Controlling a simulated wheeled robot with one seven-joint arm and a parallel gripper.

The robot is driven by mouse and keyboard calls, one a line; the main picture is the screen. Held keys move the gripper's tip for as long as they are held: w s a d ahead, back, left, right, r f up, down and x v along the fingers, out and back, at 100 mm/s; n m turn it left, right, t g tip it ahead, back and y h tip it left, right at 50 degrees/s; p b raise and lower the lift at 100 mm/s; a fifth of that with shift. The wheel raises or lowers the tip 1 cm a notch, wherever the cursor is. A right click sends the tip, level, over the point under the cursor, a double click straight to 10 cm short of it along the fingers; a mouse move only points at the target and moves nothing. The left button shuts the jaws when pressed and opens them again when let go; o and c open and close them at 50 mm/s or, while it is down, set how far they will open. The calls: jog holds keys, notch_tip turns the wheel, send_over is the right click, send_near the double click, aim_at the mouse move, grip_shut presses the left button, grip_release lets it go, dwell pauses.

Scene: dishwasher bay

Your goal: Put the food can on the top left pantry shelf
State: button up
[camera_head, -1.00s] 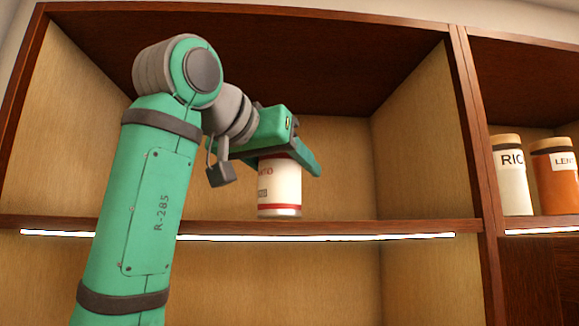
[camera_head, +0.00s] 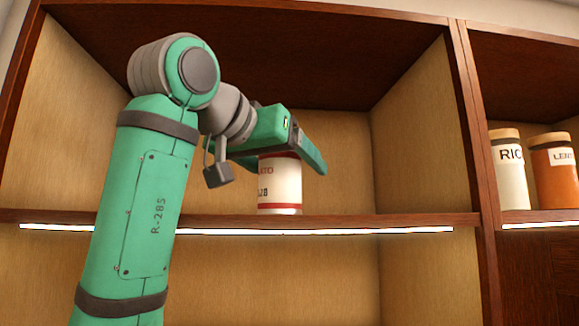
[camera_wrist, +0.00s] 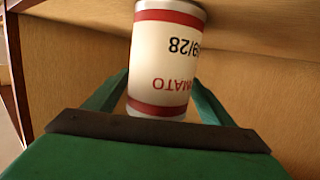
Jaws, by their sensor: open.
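The food can (camera_head: 279,187) is white with dark red bands and lettering. It stands upright on the upper left pantry shelf (camera_head: 345,221). In the wrist view the can (camera_wrist: 165,60) appears upside down, its red lettering partly readable. My gripper (camera_head: 300,150) is at the can's upper part, and its fingers hide the can's top in the head view. In the wrist view the green fingers of my gripper (camera_wrist: 160,100) are spread on both sides of the can, with a gap visible on each side.
A jar marked RIC (camera_head: 511,170) and an orange jar marked LEN (camera_head: 553,170) stand in the right compartment, behind a wooden divider (camera_head: 470,130). The shelf to the right of the can is bare. A light strip (camera_head: 330,232) runs under the shelf edge.

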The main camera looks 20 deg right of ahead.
jog(key=v, duration=1)
jog(key=shift+s+a, duration=0.25)
jog(key=shift+s, duration=0.05)
